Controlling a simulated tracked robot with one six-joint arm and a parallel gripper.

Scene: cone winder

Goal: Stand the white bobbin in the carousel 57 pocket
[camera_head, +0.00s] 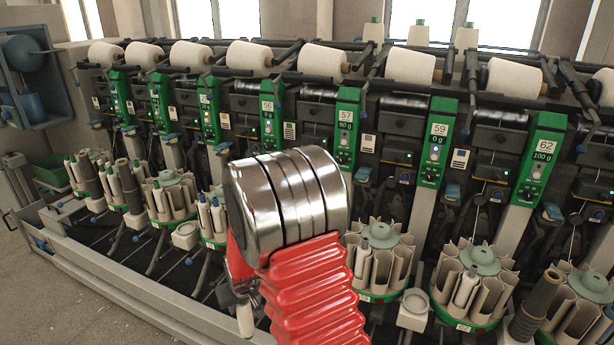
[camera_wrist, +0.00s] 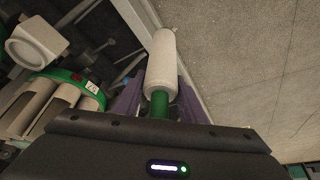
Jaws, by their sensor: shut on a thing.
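The white bobbin (camera_wrist: 162,65) has a green lower end and sits between the purple fingers of my gripper (camera_wrist: 158,105) in the wrist view. The gripper is shut on its green end. In the camera_head view my arm's red bellows hides most of the gripper; part of the white bobbin (camera_head: 245,318) shows low, left of the bellows. The green panel 57 (camera_head: 347,118) stands behind the arm. A carousel (camera_head: 378,297) with beige pockets and a green base stands below it, right of my arm; its label is not readable. Some pockets hold bobbins, others look empty.
Similar carousels stand on both sides, including one (camera_head: 462,322) below panel 59. A small pale cup-like part (camera_head: 414,308) stands between these two. A metal rail (camera_head: 130,290) runs along the machine's front edge. Bare floor (camera_head: 45,310) lies at the lower left.

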